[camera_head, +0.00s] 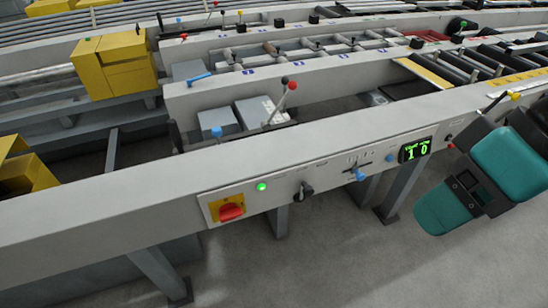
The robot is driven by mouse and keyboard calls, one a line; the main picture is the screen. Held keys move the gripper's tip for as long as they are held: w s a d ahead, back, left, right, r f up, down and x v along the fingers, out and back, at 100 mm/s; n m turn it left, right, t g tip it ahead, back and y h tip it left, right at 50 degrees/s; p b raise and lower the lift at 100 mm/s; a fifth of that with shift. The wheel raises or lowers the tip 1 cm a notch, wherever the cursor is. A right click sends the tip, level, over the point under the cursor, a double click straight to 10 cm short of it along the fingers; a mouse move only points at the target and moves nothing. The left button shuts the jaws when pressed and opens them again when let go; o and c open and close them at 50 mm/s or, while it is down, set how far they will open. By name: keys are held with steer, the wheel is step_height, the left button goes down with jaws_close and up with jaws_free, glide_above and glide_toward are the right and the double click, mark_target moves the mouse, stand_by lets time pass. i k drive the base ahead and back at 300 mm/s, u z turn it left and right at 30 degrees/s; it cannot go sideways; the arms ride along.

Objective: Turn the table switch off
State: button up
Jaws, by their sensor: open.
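The table switch (231,211) is a red rotary knob on a yellow plate. It sits on the front face of the long grey beam, left of centre. Its red handle lies roughly sideways. A small green lamp (261,187) glows just right of it. Teal and black links of my arm show at the right edge, well apart from the switch. I cannot make out the fingers of my gripper in this view. Nothing touches or covers the switch.
Right of the switch are a black knob (303,191), a blue-knobbed lever (358,175) and a lit green display (415,149). Yellow blocks (114,65) are at the back left. Floor in front is clear.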

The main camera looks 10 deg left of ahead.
mark_target(228, 211)
steer(key=z, duration=0.5)
steer(key=k, duration=0.4)
steer(key=z, duration=0.05)
